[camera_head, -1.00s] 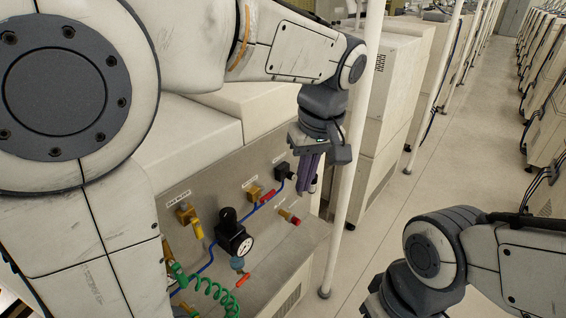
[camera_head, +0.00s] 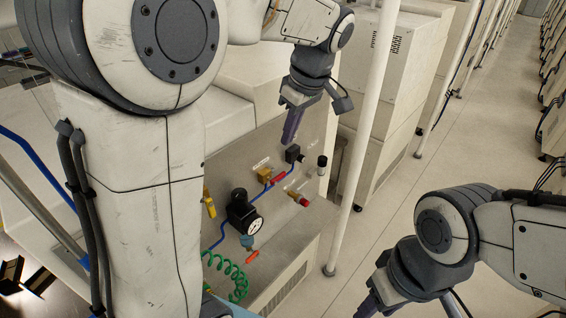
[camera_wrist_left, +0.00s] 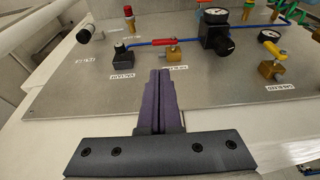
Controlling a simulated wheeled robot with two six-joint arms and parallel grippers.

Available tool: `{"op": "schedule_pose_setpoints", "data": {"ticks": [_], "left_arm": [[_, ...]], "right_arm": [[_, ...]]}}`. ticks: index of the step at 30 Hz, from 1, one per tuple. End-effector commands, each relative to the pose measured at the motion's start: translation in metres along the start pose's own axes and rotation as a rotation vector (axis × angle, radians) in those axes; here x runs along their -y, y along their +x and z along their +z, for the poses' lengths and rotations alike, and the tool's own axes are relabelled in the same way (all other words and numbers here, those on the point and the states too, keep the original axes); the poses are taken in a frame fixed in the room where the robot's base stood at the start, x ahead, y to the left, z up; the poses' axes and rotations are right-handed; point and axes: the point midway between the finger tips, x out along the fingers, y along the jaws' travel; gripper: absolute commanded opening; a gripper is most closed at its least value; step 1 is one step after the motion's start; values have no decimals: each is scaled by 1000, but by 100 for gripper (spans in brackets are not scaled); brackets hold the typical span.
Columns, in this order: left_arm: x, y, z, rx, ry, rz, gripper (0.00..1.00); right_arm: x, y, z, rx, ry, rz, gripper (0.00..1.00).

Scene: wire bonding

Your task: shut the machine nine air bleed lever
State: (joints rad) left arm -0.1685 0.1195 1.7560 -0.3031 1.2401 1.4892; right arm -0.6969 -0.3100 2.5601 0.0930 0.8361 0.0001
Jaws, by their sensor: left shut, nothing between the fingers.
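A brass valve (camera_head: 263,173) has a red lever (camera_head: 278,177), which lies along the blue tube in the left wrist view (camera_wrist_left: 163,42). Another brass valve (camera_wrist_left: 270,70) has a yellow lever (camera_wrist_left: 274,50). My left gripper (camera_head: 287,141) is shut and empty, with its purple fingers (camera_wrist_left: 158,74) above the panel near the black block (camera_head: 294,153). My right gripper (camera_head: 366,307) is partly cut off at the bottom edge.
A black regulator (camera_head: 240,210) with a round gauge (camera_head: 255,226) stands out from the panel. A green coiled hose (camera_head: 232,278) hangs below it. A red knob (camera_head: 303,199) and a dark-and-white cylinder (camera_head: 322,163) are near the right end. A white post (camera_head: 358,150) stands right of the machine.

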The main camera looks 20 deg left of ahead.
Motion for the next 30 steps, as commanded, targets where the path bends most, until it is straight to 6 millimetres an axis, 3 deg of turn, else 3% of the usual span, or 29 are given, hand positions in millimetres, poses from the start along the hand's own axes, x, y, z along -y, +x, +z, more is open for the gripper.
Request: {"op": "schedule_pose_setpoints", "data": {"ticks": [6, 13, 19, 30], "left_arm": [[2, 48, 0, 2, 1, -8, 0], [2, 82, 8, 2, 3, -4, 0], [2, 94, 12, 1, 1, -1, 0], [2, 95, 11, 1, 1, -2, 0]], "right_arm": [[1, -9, 0, 0, 0, 0, 48], [1, -17, -1, 0, 1, 0, 48], [1, -18, -1, 0, 1, 0, 48], [1, -18, -1, 0, 1, 0, 48]]}}
